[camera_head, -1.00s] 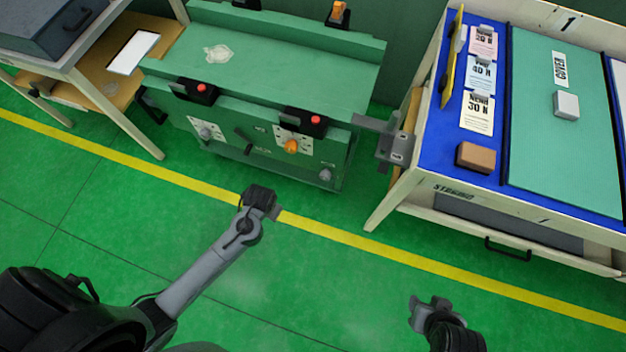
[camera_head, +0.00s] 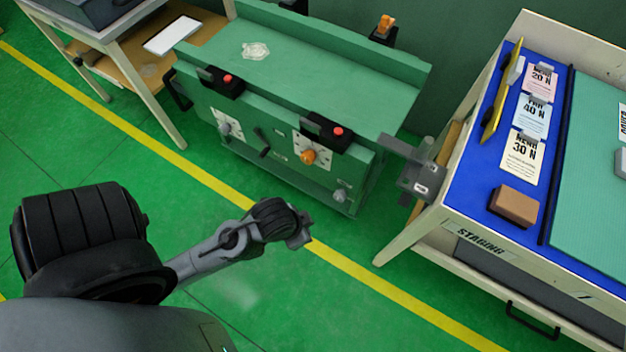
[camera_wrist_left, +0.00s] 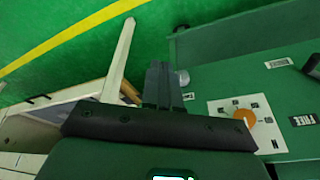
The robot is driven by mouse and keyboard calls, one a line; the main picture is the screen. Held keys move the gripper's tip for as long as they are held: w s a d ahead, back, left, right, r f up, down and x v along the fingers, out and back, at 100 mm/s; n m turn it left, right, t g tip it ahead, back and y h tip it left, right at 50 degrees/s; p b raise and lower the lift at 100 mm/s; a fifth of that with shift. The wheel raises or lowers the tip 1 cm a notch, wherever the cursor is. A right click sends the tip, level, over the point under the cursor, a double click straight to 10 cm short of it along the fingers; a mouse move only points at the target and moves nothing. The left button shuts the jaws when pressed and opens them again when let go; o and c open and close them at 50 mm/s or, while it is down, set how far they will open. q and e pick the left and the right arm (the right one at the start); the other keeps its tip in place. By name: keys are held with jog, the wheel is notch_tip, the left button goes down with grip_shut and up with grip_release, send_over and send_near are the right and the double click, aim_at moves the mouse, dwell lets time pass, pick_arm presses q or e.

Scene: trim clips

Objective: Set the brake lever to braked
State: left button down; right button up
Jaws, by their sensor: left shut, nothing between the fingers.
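The green cart (camera_head: 330,80) carries a short black lever (camera_head: 262,145) on its front, which I take for the brake lever. Its lower end points down to the right in the head view. In the left wrist view the lever (camera_wrist_left: 313,65) is cut off at the right edge, between two small labels; one label reads FREE (camera_wrist_left: 303,120). My left gripper (camera_head: 300,238) is shut and empty, over the floor in front of the cart and clear of the lever. Its fingers (camera_wrist_left: 158,85) point toward the cart. My right gripper is out of view.
An orange knob (camera_head: 309,157) on a white plate and a grey knob (camera_head: 339,195) sit right of the lever. A grey bracket (camera_head: 420,180) juts between the cart and the staging table (camera_head: 450,215). A shelf table stands at left. The floor before the cart is clear.

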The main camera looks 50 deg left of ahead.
pick_arm(q)
jog(key=shift+w+d+r, duration=0.15)
jog(key=shift+d+r, duration=0.05)
jog(key=shift+r, duration=0.2)
jog(key=shift+w+d+r, duration=0.1)
jog(key=shift+d+r, duration=0.05)
jog(key=shift+r, duration=0.25)
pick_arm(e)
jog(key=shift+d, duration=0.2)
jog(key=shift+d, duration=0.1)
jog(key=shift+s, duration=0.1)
